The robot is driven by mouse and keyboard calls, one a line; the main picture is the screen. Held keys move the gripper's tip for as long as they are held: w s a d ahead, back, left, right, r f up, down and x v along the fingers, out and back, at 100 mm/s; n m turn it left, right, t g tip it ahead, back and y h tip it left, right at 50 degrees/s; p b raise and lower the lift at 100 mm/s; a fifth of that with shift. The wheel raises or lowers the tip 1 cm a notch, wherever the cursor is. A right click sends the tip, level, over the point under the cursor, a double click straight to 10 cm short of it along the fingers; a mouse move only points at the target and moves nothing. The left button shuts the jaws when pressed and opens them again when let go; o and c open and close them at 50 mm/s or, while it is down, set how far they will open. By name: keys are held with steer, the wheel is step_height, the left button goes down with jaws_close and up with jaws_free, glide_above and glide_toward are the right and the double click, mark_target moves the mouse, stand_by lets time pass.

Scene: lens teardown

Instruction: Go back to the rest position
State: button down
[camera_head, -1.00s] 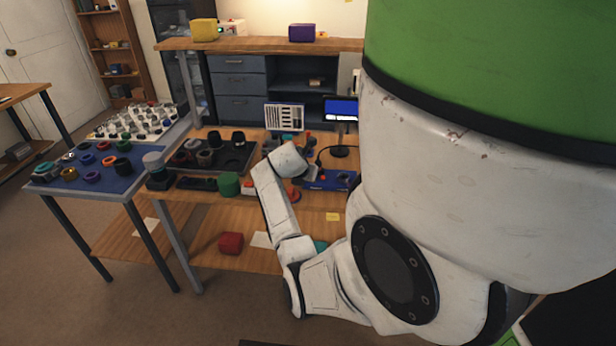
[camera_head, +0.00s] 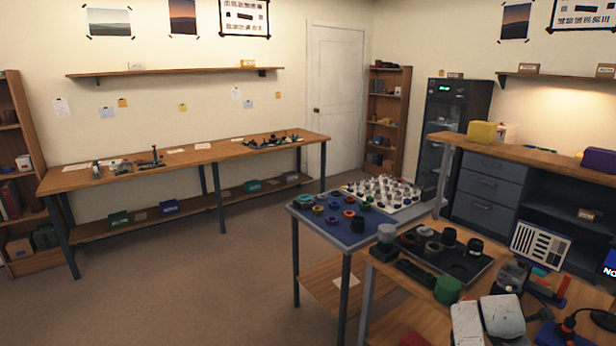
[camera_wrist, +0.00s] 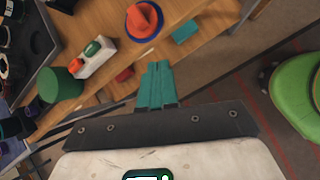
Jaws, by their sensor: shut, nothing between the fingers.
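My gripper (camera_wrist: 158,68) shows in the wrist view as two teal fingers, shut together with nothing between them. It points over the edge of the wooden workbench (camera_wrist: 200,62) and is apart from the things on it. In the head view white links of my arm are at the lower right, over the bench, and the gripper itself cannot be made out. A green cylinder (camera_head: 447,290) stands on the bench to the left of my arm and also shows in the wrist view (camera_wrist: 60,85).
The wrist view shows an orange cone-like piece (camera_wrist: 145,18), a button box (camera_wrist: 95,58) and a green chair (camera_wrist: 300,88). A dark tray (camera_head: 470,268) with lens parts and a blue mat (camera_head: 345,230) lie left of my arm. The floor (camera_head: 200,290) at left is clear.

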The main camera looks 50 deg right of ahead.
steer(key=w+a+f+m+t+y, duration=0.1)
steer(key=w+a+f+m+t, duration=0.15)
steer(key=w+a, duration=0.65)
steer(key=w+a+f+m+t+y, duration=0.1)
steer(key=w+a+f+m+y, duration=0.2)
steer(key=a, duration=1.1)
steer(key=s+a+m+y, duration=0.1)
steer(key=s+a+m, duration=0.1)
steer(key=a, duration=1)
steer(key=s+a+r+m+y+b, duration=0.1)
steer(key=s+a+m, duration=0.1)
steer(key=a, duration=0.9)
steer(key=shift+a+m+y, duration=0.35)
steer(key=shift+m+y, duration=0.05)
steer(key=shift+m, duration=0.45)
steer(key=shift+d, duration=0.1)
